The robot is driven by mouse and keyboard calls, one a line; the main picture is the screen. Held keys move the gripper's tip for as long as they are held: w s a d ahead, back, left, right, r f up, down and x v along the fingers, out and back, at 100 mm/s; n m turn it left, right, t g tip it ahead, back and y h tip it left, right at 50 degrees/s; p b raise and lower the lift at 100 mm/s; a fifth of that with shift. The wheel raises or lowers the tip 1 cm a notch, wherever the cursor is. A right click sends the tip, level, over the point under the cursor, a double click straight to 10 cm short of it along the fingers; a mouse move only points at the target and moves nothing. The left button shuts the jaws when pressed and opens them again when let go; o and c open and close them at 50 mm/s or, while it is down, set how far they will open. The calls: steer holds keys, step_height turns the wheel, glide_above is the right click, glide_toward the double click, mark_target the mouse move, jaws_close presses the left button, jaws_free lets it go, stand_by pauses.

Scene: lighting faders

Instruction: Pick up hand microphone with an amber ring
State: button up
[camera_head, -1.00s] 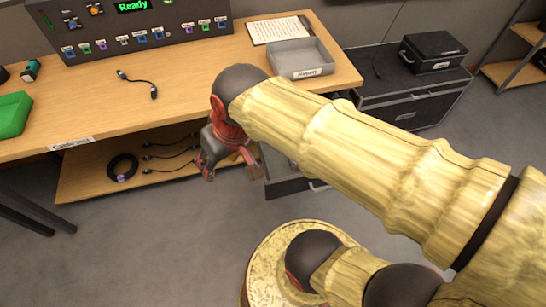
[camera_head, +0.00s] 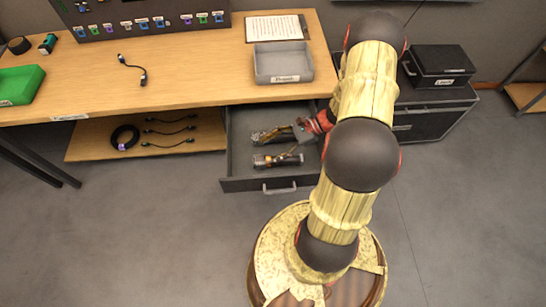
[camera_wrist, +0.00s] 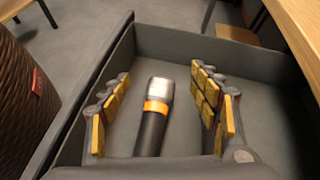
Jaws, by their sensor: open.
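The hand microphone (camera_wrist: 152,118) lies in the open drawer (camera_head: 228,172). It has a silver head, an amber ring and a black body, and its head points away from me in the wrist view. My gripper (camera_wrist: 160,112) is open, with gold-padded fingers on either side of the microphone and gaps between. In the head view my gripper (camera_head: 296,134) reaches into the drawer from the right. A dark microphone shape (camera_head: 279,160) lies near the drawer front there.
The drawer walls (camera_wrist: 75,95) stand close around my fingers. The desk (camera_head: 195,72) overhangs the drawer's back and carries a grey tray (camera_head: 283,78) and a cable (camera_head: 137,68). A black case (camera_head: 438,65) stands on a trunk at the right. The floor in front is clear.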

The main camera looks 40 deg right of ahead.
mark_target(264, 158)
steer(key=f+m, duration=0.1)
steer(key=f+t, duration=0.1)
steer(key=s+d+f+m, duration=0.1)
steer(key=shift+m+t+p, duration=0.3)
steer(key=shift+t+p, duration=0.05)
steer(key=shift+t, duration=0.05)
steer(key=shift+d+f, duration=0.1)
steer(key=shift+f, duration=0.2)
steer(key=shift+f+m+t, duration=0.25)
steer(key=shift+m+t, duration=0.05)
steer(key=b+x, duration=0.1)
steer(key=x, duration=0.2)
steer(key=b+x, duration=0.1)
steer(key=x, duration=0.3)
steer(key=shift+f+b, duration=0.3)
steer(key=shift+f, duration=0.15)
steer(key=shift+c, duration=1.3)
steer(key=c, duration=1.1)
steer(key=shift+c, duration=0.6)
